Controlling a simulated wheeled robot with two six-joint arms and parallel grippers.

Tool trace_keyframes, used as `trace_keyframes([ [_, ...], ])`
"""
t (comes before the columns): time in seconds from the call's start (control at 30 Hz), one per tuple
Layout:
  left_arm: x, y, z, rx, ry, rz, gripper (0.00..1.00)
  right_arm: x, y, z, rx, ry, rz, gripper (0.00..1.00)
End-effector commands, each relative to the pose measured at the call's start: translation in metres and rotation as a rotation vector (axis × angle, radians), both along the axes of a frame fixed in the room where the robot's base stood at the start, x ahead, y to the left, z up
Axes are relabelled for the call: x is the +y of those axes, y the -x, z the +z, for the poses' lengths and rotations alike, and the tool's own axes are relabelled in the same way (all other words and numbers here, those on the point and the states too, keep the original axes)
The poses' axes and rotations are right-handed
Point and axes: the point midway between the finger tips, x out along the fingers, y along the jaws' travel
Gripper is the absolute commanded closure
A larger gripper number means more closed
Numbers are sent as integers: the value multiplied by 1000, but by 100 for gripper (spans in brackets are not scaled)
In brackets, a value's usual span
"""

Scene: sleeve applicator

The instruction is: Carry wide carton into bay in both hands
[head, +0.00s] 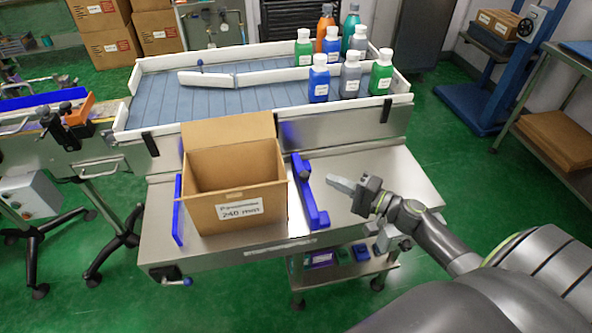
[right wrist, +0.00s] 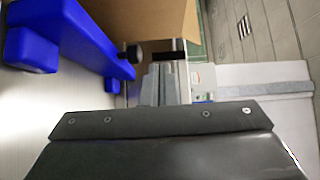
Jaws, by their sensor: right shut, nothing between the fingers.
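The wide carton (head: 232,187) is an open brown box with a raised back flap and a white label on its front. It stands upright on the steel table between two blue guides, the left guide (head: 178,210) and the right guide (head: 309,192). My right gripper (head: 338,184) is shut and empty, to the right of the right guide and apart from the carton. In the right wrist view its fingers (right wrist: 165,86) are together, with the blue guide at left and the carton's brown wall (right wrist: 150,22) beyond. My left gripper is not in view.
A conveyor (head: 240,95) with white rails runs behind the table (head: 385,170). Several bottles (head: 350,72) stand at its right end. A grey control box (head: 34,195) is at the left. A lower shelf (head: 345,272) holds small items. The table's right side is clear.

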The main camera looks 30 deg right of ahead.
Motion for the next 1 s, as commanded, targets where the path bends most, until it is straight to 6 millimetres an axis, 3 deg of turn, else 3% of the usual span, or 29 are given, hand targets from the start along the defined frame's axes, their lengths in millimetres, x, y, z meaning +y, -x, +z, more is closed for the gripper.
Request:
trace_keyframes([
  [0.03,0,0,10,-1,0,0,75,5,-11,6,-4,-5,-2,100],
  [0.37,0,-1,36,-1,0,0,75,38,-68,6,-2,-5,2,100],
  [0.63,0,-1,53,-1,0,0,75,68,-74,3,-1,-3,2,100],
  [1.0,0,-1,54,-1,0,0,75,74,-75,0,0,0,2,100],
])
